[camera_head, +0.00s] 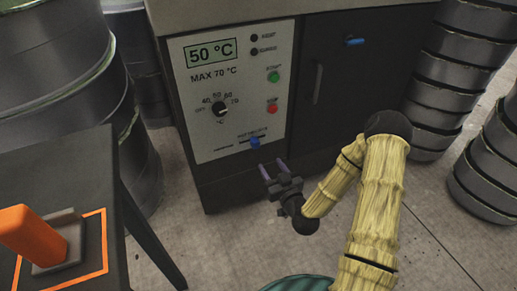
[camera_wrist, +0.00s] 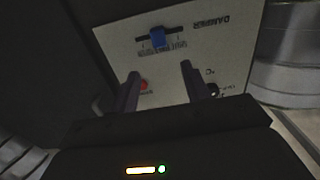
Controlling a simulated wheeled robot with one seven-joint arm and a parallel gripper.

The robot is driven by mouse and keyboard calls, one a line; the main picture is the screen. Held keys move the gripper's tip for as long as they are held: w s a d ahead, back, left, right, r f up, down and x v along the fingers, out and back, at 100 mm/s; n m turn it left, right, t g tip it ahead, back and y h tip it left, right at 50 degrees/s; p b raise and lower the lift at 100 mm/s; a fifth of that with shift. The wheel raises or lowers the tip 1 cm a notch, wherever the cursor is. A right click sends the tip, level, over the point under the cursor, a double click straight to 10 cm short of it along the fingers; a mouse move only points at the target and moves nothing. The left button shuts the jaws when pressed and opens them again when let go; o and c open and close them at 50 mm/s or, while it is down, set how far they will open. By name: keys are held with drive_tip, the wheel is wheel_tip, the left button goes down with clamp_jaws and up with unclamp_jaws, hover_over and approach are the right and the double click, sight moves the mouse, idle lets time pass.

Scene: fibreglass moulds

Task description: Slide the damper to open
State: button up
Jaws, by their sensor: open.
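The damper slider is a small blue knob (camera_head: 255,142) in a short dark slot low on the pale control panel (camera_head: 205,148) of a dark cabinet. In the wrist view the panel appears upside down, and the blue knob (camera_wrist: 157,37) sits near the middle of its slot, beside the word DAMPER. The small scale marks are too blurred to read. My gripper (camera_head: 272,169) is open and empty, just below and right of the knob in the head view, apart from it. In the wrist view the knob shows beyond and between the two fingers (camera_wrist: 160,76).
The panel also has a display (camera_head: 211,54) reading 50 °C, a temperature dial (camera_head: 219,109), a green button (camera_head: 273,77) and a red button (camera_head: 271,108). A cabinet door handle (camera_head: 318,84) is to the right. Drums stand both sides; a table (camera_head: 115,240) holds an orange-handled tool (camera_head: 35,240).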

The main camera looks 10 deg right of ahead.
sight(257, 144)
drive_tip(key=b+x, duration=0.3)
drive_tip(key=x, duration=0.8)
drive_tip(key=shift+c, duration=0.2)
drive_tip(key=shift+f, duration=0.1)
clamp_jaws()
